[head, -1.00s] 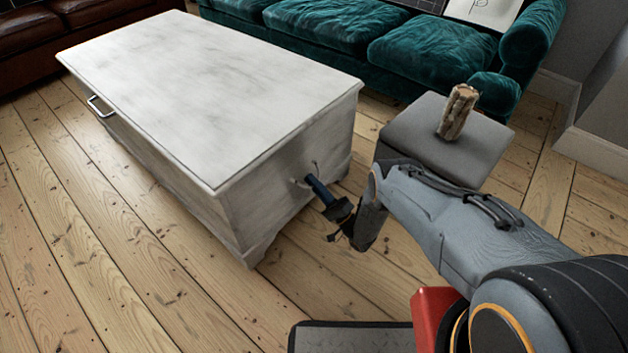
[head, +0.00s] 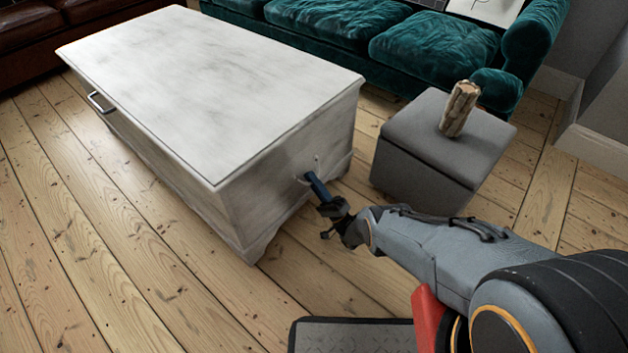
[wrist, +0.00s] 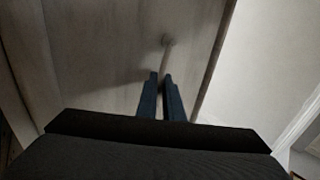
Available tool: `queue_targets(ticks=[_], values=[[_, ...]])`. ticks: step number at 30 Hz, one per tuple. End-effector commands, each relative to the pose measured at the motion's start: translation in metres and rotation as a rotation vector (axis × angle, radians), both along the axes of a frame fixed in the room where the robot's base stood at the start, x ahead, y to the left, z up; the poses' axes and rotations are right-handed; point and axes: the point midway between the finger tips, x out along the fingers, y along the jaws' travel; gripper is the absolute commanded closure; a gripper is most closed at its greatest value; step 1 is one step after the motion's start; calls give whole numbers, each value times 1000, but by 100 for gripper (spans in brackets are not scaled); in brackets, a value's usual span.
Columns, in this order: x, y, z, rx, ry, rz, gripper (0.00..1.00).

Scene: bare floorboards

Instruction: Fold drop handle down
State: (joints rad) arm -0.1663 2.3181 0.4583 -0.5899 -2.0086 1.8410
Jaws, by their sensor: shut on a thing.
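The drop handle (head: 317,161) is a thin pale bar on the end face of the whitewashed wooden chest (head: 210,85). My gripper (head: 309,177) reaches that face from the right, its blue fingers shut on the handle. In the wrist view my gripper (wrist: 161,78) shows two blue fingers close together with a narrow gap. The handle (wrist: 166,45) runs from a round mount on the chest face down toward the fingertips. The fingers and shadow hide much of the handle, so its exact angle is hard to tell.
A grey cube stool (head: 420,150) with a log (head: 459,109) on it stands right of the chest, behind my forearm. A teal sofa (head: 400,45) is behind. A front handle (head: 99,102) is on the chest's long side.

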Motion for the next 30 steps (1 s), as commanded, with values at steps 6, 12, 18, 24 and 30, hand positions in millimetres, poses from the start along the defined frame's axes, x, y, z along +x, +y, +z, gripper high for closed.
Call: queue_targets(ticks=[6,12,18,24,30], values=[[-4,3,-3,-2,4,10,100],[-4,2,-2,-2,3,9,79],[0,-2,0,-1,0,1,74],[2,-3,1,0,-2,-3,74],[3,-2,2,1,-4,-3,74]])
